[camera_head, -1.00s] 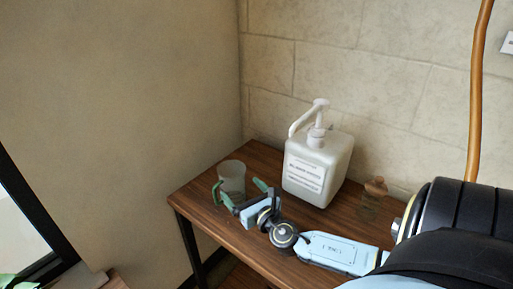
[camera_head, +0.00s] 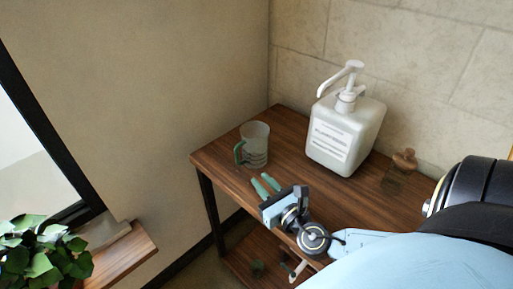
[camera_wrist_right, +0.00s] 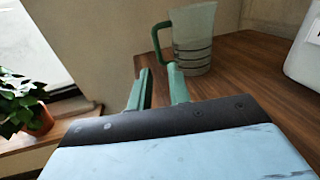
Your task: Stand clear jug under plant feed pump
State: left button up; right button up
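The clear jug (camera_head: 257,141) with a green handle stands upright near the left end of the wooden table, left of the white pump bottle (camera_head: 343,133). The bottle's pump spout (camera_head: 330,82) points left; the jug stands left of its tip. My right gripper (camera_head: 264,184) is in front of the jug, apart from it. Its green fingers are partly open with nothing between them. In the right wrist view the jug (camera_wrist_right: 194,38) is beyond the fingers (camera_wrist_right: 161,82), its handle on the left side. The label text is too small to read. My left gripper is not seen.
A small brown bottle (camera_head: 399,169) stands right of the pump bottle near the wall. The table (camera_head: 286,137) is clear between jug and pump bottle. A potted plant (camera_head: 42,252) sits on a ledge at lower left, by a window.

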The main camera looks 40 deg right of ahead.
aim_at(250, 148)
jog(key=w, duration=0.5)
jog(key=w+d, duration=0.1)
jog(key=w, duration=0.1)
jog(key=shift+w+f, duration=0.25)
jog(key=shift+w, duration=0.05)
jog(key=shift+w+d+f+b, duration=0.1)
jog(key=shift+w+d+b, duration=0.15)
jog(key=shift+w, duration=0.65)
jog(key=shift+w+d+f+b, duration=0.15)
jog(key=shift+w+b, duration=0.15)
jog(key=shift+w, duration=0.65)
jog(key=shift+w+d+f+b, duration=0.15)
jog(key=shift+w+b, duration=0.1)
jog(key=shift+w, duration=0.65)
jog(key=shift+c, duration=0.4)
grip_shut()
